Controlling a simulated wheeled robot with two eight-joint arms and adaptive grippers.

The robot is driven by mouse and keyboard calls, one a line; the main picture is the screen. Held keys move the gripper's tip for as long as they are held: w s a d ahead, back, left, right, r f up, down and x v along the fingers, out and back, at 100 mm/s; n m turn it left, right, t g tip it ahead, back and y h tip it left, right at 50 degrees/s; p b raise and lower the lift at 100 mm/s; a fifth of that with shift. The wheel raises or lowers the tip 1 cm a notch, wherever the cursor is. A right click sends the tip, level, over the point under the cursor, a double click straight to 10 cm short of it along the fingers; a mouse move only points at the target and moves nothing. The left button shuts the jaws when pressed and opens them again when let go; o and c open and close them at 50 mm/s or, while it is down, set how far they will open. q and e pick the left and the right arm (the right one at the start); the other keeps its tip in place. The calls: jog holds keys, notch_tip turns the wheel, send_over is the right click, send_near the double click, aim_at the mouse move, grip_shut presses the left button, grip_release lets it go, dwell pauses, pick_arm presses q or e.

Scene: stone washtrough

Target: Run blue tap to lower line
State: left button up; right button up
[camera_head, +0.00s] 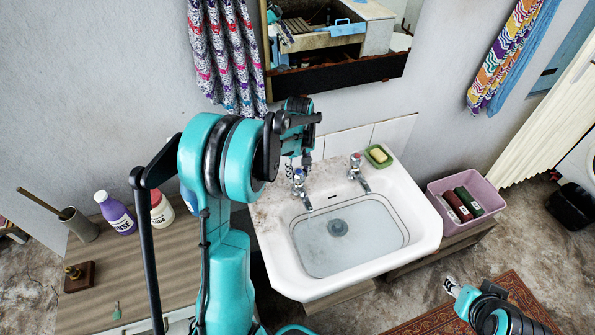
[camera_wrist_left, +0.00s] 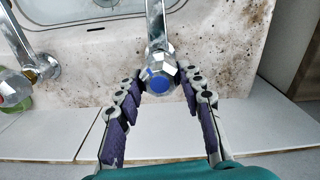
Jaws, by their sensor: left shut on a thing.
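The blue tap (camera_head: 298,183) stands at the back left of the white basin (camera_head: 424,217). In the left wrist view, its chrome handle with a blue cap (camera_wrist_left: 158,84) sits between the fingertips of my left gripper (camera_wrist_left: 160,80), which is shut on it from both sides. In the head view, my left gripper (camera_head: 300,158) comes down over this tap, partly hidden by its arm. A dark line (camera_head: 405,222) runs around the inside wall of the basin above the drain (camera_head: 338,227). I cannot make out a water stream. My right gripper (camera_head: 450,286) is low at the right, away from the basin.
A second tap (camera_head: 355,168) with a red mark stands to the right. A green soap dish (camera_head: 378,155) is on the back right corner. Bottles (camera_head: 116,213) stand on the wooden counter (camera_head: 110,290) at left.

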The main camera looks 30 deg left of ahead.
aim_at(297, 171)
pick_arm(q)
jog(key=shift+m, duration=3)
jog(key=shift+s, duration=0.1)
jog(key=o, duration=1.2)
jog(key=shift+a, duration=0.1)
jog(key=shift+c, duration=0.2)
jog(key=shift+p, duration=0.3)
notch_tip(297, 171, up, 12)
